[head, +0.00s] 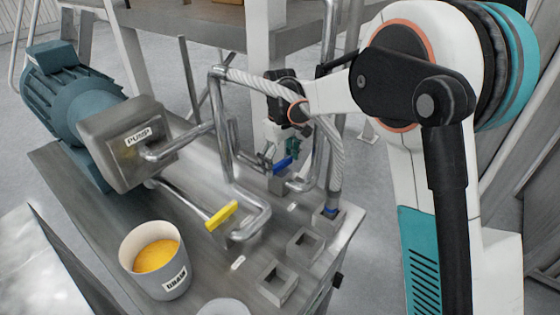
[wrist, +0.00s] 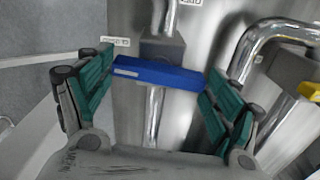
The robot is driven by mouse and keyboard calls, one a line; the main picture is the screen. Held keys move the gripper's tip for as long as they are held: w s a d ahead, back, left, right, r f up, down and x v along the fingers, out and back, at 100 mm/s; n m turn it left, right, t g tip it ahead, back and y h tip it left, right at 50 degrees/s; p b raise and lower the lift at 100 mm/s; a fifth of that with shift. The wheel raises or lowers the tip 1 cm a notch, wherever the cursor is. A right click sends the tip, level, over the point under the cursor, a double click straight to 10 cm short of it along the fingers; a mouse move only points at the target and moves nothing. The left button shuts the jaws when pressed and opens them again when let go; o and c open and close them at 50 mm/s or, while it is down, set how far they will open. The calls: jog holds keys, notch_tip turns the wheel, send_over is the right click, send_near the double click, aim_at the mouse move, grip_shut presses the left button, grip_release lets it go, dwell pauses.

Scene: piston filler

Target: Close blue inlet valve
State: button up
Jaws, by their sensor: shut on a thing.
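The blue inlet valve handle (head: 284,164) sits on the pipework near the middle of the skid in the head view. In the wrist view the blue handle (wrist: 160,75) lies crosswise over a vertical metal pipe, slightly tilted. My gripper (wrist: 160,88) has one teal-padded finger at each end of the handle and is shut on it. In the head view my gripper (head: 283,153) reaches down to the handle from above, and its far finger is partly hidden.
A yellow valve handle (head: 221,215) is on a nearby pipe, front left of the blue one. A braided hose (head: 328,145) runs close to my gripper. The pump (head: 130,145) stands left, and a drain bucket (head: 156,262) with orange liquid stands at the front.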

aim_at(280, 163)
jog(key=o, duration=1)
notch_tip(280, 163, up, 12)
dwell(0.4)
